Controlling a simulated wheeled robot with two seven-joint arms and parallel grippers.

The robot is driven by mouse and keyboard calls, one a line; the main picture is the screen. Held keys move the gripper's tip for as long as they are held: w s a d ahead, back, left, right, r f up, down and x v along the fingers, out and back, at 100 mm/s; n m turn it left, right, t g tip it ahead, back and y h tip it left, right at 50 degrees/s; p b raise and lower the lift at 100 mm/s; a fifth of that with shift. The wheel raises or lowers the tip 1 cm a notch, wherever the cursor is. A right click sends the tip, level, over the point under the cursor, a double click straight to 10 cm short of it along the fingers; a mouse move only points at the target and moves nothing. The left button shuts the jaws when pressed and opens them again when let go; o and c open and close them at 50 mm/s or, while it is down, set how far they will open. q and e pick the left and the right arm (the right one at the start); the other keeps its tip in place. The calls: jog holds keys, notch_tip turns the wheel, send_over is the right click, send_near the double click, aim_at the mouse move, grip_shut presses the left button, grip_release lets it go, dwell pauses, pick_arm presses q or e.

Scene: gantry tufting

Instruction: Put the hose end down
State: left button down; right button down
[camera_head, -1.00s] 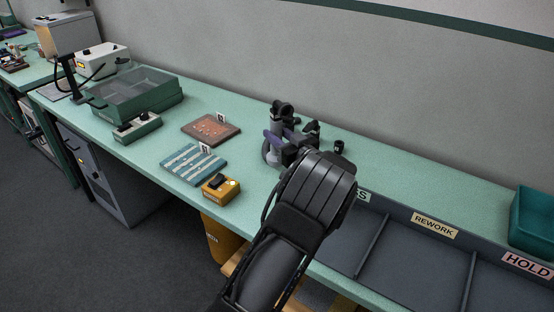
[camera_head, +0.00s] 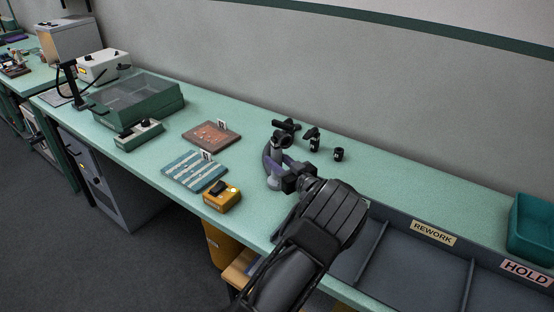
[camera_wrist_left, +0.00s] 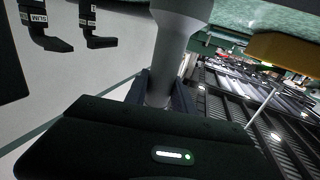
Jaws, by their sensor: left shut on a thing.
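My left gripper (camera_head: 287,167) is shut on a grey tube-like piece with a flared lower end, which I take as the hose end (camera_head: 275,183). It stands roughly upright between the fingers, with a dark ring at its top. In the left wrist view the hose end (camera_wrist_left: 182,28) passes between the two bluish fingers (camera_wrist_left: 163,92), its flared end towards the mint bench top. I cannot tell whether the flare touches the bench (camera_head: 240,130). No hose is clearly visible. My right gripper is not in view.
Black fittings (camera_head: 313,138) stand behind the hose end. A yellow box (camera_head: 222,197), a striped teal board (camera_head: 194,171) and a brown board (camera_head: 211,136) lie to the left. Grey sorting bays (camera_head: 420,265) and a teal bin (camera_head: 535,225) are right. Some bench behind is clear.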

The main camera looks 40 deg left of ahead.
pick_arm(q)
jog(key=c, duration=1)
grip_release()
jog(key=shift+f, duration=0.1)
jog(key=shift+c, duration=0.2)
jog(key=shift+r, duration=0.2)
jog(key=shift+d+f, duration=0.1)
jog(key=shift+d, duration=0.2)
jog(key=b+v, duration=0.2)
jog(key=v, duration=0.9)
jog(key=shift+s+d+b, duration=0.2)
jog(key=shift+b, duration=0.2)
jog(key=shift+s, duration=0.1)
